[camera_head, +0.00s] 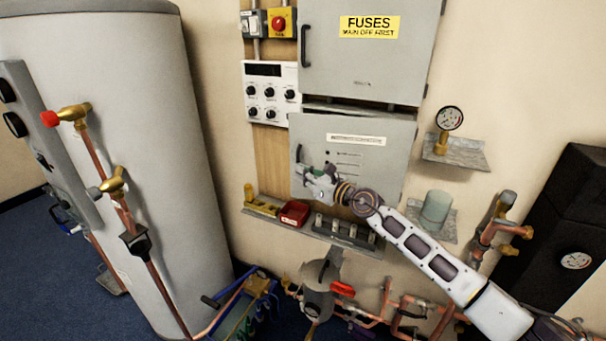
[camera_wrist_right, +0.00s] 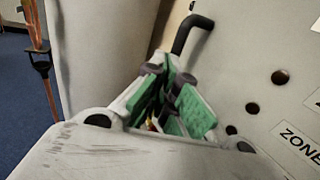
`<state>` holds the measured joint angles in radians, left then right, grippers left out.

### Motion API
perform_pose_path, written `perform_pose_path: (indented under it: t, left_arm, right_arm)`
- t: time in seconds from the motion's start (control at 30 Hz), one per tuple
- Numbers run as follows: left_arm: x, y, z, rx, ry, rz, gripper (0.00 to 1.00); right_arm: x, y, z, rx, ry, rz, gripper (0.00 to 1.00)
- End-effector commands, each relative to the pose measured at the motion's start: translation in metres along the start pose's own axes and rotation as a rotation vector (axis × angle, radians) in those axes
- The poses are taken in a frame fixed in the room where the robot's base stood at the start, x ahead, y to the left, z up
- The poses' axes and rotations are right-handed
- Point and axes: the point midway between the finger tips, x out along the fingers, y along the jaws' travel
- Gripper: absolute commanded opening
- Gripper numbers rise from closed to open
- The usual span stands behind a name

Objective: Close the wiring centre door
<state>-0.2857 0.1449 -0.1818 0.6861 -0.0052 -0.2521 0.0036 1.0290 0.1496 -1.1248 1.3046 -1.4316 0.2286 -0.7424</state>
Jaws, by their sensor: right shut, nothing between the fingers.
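The wiring centre door (camera_head: 385,160) is the grey panel with a white label, below the fuse box. Its top edge seems to stand slightly out from the box behind; I cannot tell how wide the gap is. Its black handle (camera_head: 299,154) is at the left edge and also shows in the right wrist view (camera_wrist_right: 185,32). My right gripper (camera_head: 308,174) is shut and empty, in front of the door's left part, just below the handle. In the wrist view its green-padded fingers (camera_wrist_right: 172,105) are close to the door face (camera_wrist_right: 255,75); contact is unclear. My left gripper is out of view.
The grey fuse box (camera_head: 365,60) is directly above. A shelf (camera_head: 340,236) with a red tray (camera_head: 294,213) is below. A gauge (camera_head: 449,119) and a grey cup (camera_head: 436,209) stand at the right. A large grey tank (camera_head: 120,90) fills the left.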

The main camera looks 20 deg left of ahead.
Motion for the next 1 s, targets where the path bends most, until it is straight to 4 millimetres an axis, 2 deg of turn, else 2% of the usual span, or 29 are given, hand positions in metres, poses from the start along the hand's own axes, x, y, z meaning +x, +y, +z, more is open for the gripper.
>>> perform_pose_path:
  t: [0.6,1.0]
  left_arm:
    - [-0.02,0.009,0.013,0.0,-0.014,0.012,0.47]
    - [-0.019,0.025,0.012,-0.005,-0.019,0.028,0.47]
  right_arm:
    - [0.017,-0.019,0.002,0.003,0.0,-0.074,0.0]
    - [0.028,-0.033,0.0,-0.001,0.0,-0.111,0.0]
